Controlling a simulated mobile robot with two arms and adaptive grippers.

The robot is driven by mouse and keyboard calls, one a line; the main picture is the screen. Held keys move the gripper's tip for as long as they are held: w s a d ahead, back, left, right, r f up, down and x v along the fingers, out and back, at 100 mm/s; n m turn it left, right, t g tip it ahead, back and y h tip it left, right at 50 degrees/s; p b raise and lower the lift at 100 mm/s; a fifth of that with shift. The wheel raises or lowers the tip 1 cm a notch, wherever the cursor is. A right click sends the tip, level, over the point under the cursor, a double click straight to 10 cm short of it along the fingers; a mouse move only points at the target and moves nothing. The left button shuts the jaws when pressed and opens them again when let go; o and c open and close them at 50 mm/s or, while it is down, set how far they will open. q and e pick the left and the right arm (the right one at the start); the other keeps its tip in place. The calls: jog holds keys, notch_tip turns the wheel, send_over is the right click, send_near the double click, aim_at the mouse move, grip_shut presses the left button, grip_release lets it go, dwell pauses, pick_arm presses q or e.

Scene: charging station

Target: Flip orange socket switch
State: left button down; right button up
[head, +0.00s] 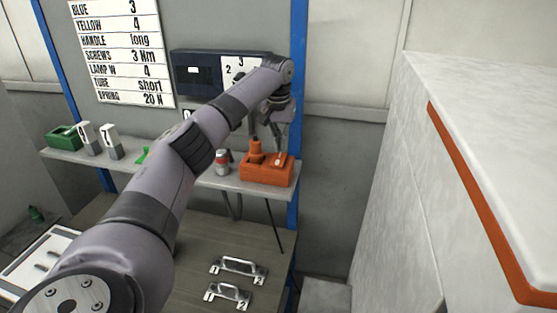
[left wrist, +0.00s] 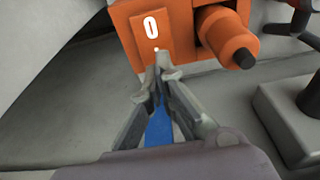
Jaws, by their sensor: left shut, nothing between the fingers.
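The orange socket (head: 262,176) stands at the right end of the shelf, with an orange cylindrical plug (head: 255,147) on it and a small pale switch area on its top. In the left wrist view the orange socket (left wrist: 122,40) shows a raised switch plate (left wrist: 151,38) marked with a white 0 and a white dot; the plug (left wrist: 226,38) sits to its right. My left gripper (head: 265,133) is above the socket. In the left wrist view my left gripper (left wrist: 164,72) is shut and empty, its tips at the lower edge of the switch plate; contact is unclear. My right gripper is out of view.
The shelf (head: 232,184) also holds a red-and-grey item (head: 222,162) and a green box (head: 64,138). A blue post (head: 296,60) stands right behind the socket. Two metal handles (head: 239,266) lie on the table below. A white block with an orange strip (head: 470,190) fills the right.

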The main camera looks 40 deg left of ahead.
aim_at(280, 155)
pick_arm(q)
jog(key=shift+f, duration=0.15)
jog(key=shift+s+f, duration=0.1)
jog(key=shift+f, duration=0.9)
dwell(0.6)
jog(key=shift+r+p, duration=0.45)
jog(key=shift+r, duration=3.1)
jog(key=shift+f, duration=0.1)
